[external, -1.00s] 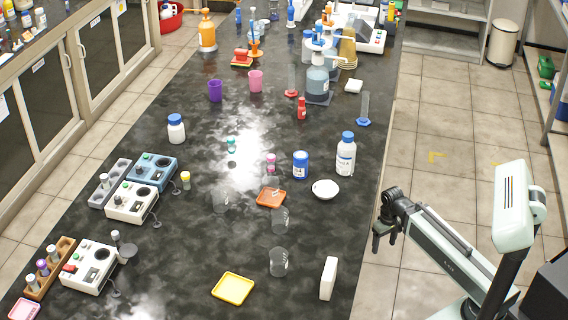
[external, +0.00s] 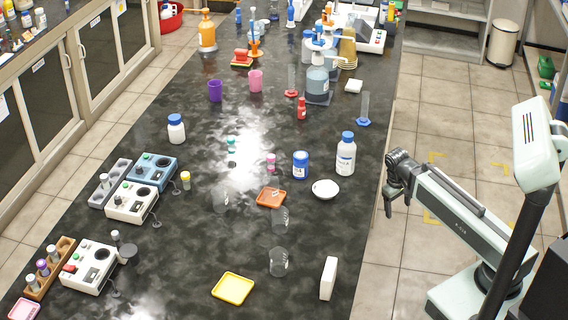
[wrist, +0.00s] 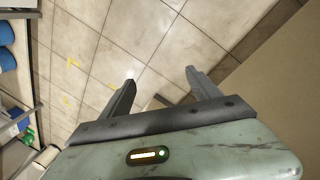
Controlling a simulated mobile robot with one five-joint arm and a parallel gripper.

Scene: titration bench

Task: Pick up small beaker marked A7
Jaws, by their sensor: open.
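Several small clear beakers stand on the black bench in the external view: one (external: 278,262) at the front middle, one (external: 280,220) behind it, and one (external: 221,200) further left. Their markings are too small to read, so I cannot tell which is A7. My gripper (external: 396,200) is off the bench's right edge, over the floor, apart from all the beakers. In the wrist view my gripper (wrist: 158,84) has its two fingers spread with nothing between them. Only floor and furniture show beyond the fingers there.
A white block (external: 328,278) stands near the bench's right edge. A yellow tray (external: 233,288), an orange tray (external: 270,198), a white dish (external: 326,189) and a white bottle with blue cap (external: 346,156) surround the beakers. Bare bench lies between the white block and the dish.

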